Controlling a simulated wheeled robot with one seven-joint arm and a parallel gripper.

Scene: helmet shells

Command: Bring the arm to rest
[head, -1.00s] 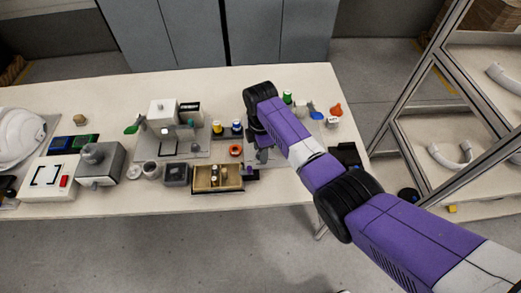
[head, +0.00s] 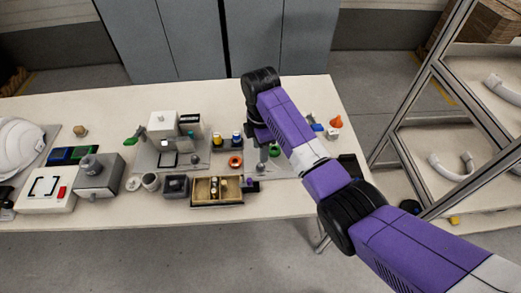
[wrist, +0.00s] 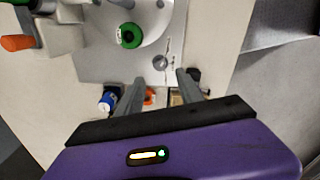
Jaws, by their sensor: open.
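My purple arm reaches over the table (head: 120,212) from the lower right in the head view. My gripper (wrist: 160,84) shows in the wrist view with its two grey fingers apart and nothing seen held between them. In the head view the gripper is mostly hidden below the black wrist joint. In the wrist view the fingers point over a grey plate (wrist: 95,68). A green ring-shaped part (wrist: 129,36) and a small round metal knob (wrist: 160,62) lie beyond the fingertips. An orange ring (wrist: 149,97) shows partly between the fingers, with a blue-and-white bottle (wrist: 108,101) left of them.
A wooden divided box (head: 230,200), a grey machine (head: 100,178) and a white helmet shell (head: 20,140) stand left of the arm. An orange cone-like part (head: 336,121) is at the right. A metal-framed shelf (head: 432,85) stands beyond the table's right edge. The front table strip is clear.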

